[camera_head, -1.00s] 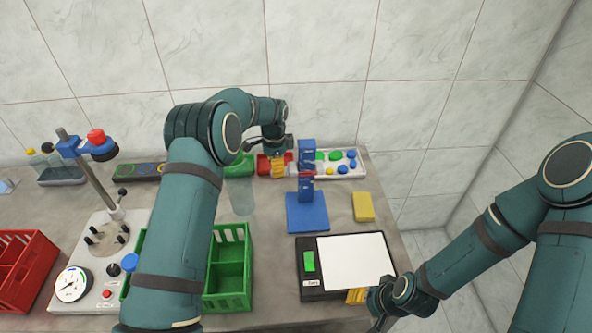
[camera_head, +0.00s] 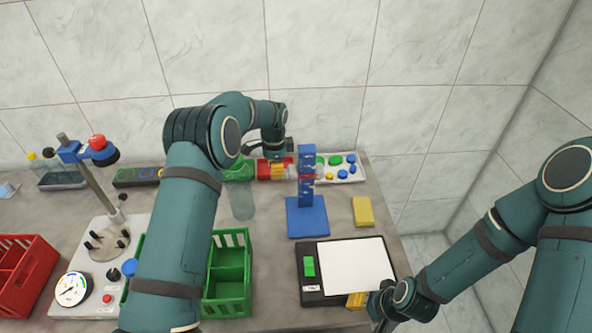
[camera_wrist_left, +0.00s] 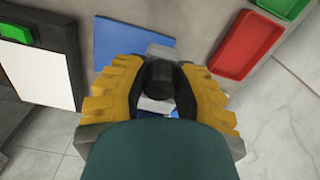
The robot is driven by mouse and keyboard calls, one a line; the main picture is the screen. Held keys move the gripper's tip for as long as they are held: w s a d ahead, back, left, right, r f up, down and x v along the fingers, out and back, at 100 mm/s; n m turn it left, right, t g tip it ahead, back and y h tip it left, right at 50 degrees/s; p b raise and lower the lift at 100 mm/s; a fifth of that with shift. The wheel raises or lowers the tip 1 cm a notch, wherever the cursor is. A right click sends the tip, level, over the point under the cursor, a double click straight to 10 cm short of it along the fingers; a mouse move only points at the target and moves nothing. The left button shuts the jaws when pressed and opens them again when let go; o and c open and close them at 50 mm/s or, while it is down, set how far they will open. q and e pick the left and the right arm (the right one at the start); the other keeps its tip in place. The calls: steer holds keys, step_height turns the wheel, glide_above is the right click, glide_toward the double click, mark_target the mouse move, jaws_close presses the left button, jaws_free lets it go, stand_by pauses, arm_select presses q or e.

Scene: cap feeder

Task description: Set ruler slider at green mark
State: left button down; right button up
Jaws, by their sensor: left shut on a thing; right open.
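The upright ruler stand (camera_head: 306,193) is a blue post on a flat blue base (camera_head: 307,218), with a small red piece partway up. The base also shows in the left wrist view (camera_wrist_left: 125,43). My left gripper (camera_head: 282,171) is just left of the post. In the left wrist view, its yellow fingers (camera_wrist_left: 160,88) are shut on a dark round knob (camera_wrist_left: 159,78), seemingly the slider's, with grey parts behind it. I cannot make out the green mark. My right gripper (camera_head: 358,299) is open and low at the scale's front edge; its fingers are partly hidden.
A black scale with a white plate (camera_head: 355,265) lies in front of the stand. A yellow block (camera_head: 363,211) is right of it. A green crate (camera_head: 245,268) stands left. Behind are a red tray (camera_head: 264,169) and a white tray of coloured pieces (camera_head: 353,177).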

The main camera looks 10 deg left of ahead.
arm_select(q)
steer(key=shift+r+p, duration=0.8)
steer(key=shift+r, duration=0.9)
steer(key=c, duration=0.8)
jaws_free()
steer(key=shift+r+p, duration=1.6)
steer(key=shift+r, duration=1.1)
steer(key=shift+r+p, duration=0.45)
steer(key=shift+r, duration=0.85)
